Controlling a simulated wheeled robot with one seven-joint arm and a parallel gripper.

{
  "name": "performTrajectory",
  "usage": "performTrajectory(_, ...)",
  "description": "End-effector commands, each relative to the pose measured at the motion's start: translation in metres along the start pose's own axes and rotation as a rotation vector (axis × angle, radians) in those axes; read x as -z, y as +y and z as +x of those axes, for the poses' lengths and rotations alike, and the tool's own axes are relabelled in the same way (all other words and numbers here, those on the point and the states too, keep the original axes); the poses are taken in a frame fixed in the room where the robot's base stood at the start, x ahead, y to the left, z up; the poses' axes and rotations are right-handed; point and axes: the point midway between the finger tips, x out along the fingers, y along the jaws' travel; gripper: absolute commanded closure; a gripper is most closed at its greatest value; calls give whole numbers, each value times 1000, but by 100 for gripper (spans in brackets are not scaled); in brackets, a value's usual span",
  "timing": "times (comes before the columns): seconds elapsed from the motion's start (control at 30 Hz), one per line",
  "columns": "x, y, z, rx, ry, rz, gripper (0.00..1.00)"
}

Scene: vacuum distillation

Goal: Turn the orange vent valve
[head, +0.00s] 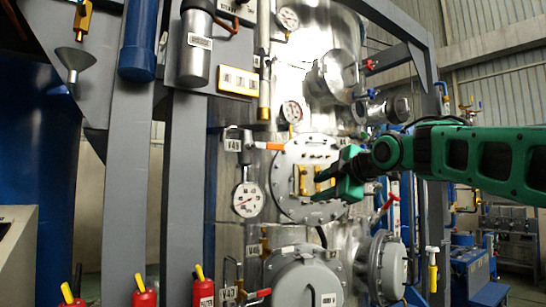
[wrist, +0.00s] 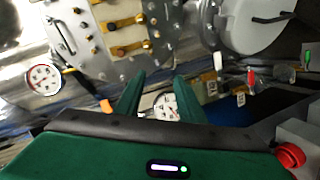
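The orange vent valve handle (head: 270,146) sticks out level to the right of the V49 tag (head: 232,145), above a white dial gauge (head: 248,200) in the head view. My gripper (head: 316,187) is to the right of the handle and lower, in front of the round bolted flange (head: 290,185). Its fingers point left and are apart, with nothing held. In the wrist view, my gripper (wrist: 158,88) shows two spread green fingers. An orange tip (wrist: 105,105), probably the handle, lies just outside the left finger. A dial gauge (wrist: 165,106) shows between the fingers, partly hidden.
The flange carries brass fittings (head: 303,180) close to my fingers. A lower round cover (head: 305,280) and a side port (head: 386,264) stick out below. Grey frame posts (head: 186,190) stand left. Red extinguishers (head: 145,296) stand at the bottom left. Another gauge (head: 291,111) is above the handle.

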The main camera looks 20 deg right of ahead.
Motion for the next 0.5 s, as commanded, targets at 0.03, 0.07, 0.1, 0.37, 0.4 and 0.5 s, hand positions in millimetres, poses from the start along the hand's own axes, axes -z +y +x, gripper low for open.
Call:
performTrajectory(0.03, 25, 27, 0, -56, 58, -98, 64)
performTrajectory(0.07, 38, 40, -1, -86, 88, -154, 64)
performTrajectory(0.1, 55, 54, -3, -124, 124, -218, 64)
performTrajectory(0.37, 101, 92, -8, -233, 213, -394, 64)
performTrajectory(0.4, 102, 93, -5, -234, 214, -396, 64)
performTrajectory(0.5, 105, 94, 8, -231, 214, -394, 64)
